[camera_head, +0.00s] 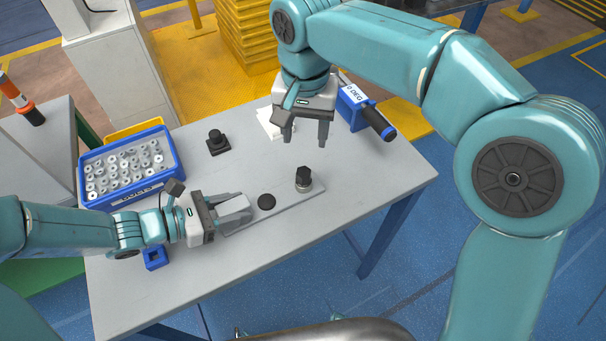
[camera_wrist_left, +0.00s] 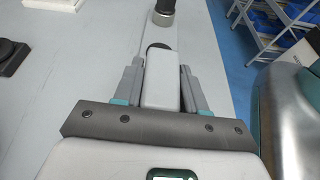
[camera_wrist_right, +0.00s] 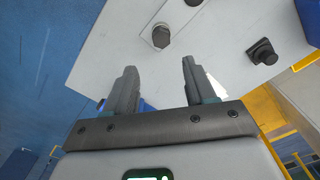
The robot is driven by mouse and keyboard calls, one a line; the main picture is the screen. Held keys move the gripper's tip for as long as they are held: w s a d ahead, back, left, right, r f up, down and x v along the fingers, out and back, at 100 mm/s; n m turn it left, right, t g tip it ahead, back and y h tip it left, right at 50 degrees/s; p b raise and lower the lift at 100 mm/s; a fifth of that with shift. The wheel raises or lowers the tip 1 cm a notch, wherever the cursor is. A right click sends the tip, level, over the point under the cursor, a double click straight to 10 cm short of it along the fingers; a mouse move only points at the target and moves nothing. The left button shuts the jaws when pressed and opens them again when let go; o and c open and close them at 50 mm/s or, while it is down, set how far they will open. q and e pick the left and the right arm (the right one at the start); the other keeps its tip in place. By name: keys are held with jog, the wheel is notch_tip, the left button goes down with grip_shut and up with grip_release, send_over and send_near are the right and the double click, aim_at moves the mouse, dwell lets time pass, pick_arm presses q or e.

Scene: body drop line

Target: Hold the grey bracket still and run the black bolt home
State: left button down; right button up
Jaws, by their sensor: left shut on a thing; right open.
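The grey bracket (camera_head: 288,202) is a flat bar lying on the table with a raised block at its left end. My left gripper (camera_head: 236,212) is shut on that block, which shows between the fingers in the left wrist view (camera_wrist_left: 160,82). The black bolt (camera_head: 303,177) stands upright in a metal collar near the bar's right end; it also shows in the right wrist view (camera_wrist_right: 160,36). A dark round spot (camera_head: 266,201) lies between block and bolt. My right gripper (camera_head: 305,142) is open and empty, pointing down above the table, beyond the bolt and apart from it.
A blue bin (camera_head: 172,146) of metal parts stands at the back left. A black square-based knob (camera_head: 217,142) and a white piece (camera_head: 266,121) lie at the back. A blue block (camera_head: 348,105) with a black handle (camera_head: 379,123) is at the right edge. A small blue piece (camera_head: 155,258) lies front left.

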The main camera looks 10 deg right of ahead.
aim_at(304, 172)
notch_tip(304, 172, down, 3)
jog(key=shift+a+f+n, duration=0.1)
jog(key=shift+f+n, duration=0.05)
jog(key=shift+n, duration=0.65)
jog(key=shift+f, duration=4.4)
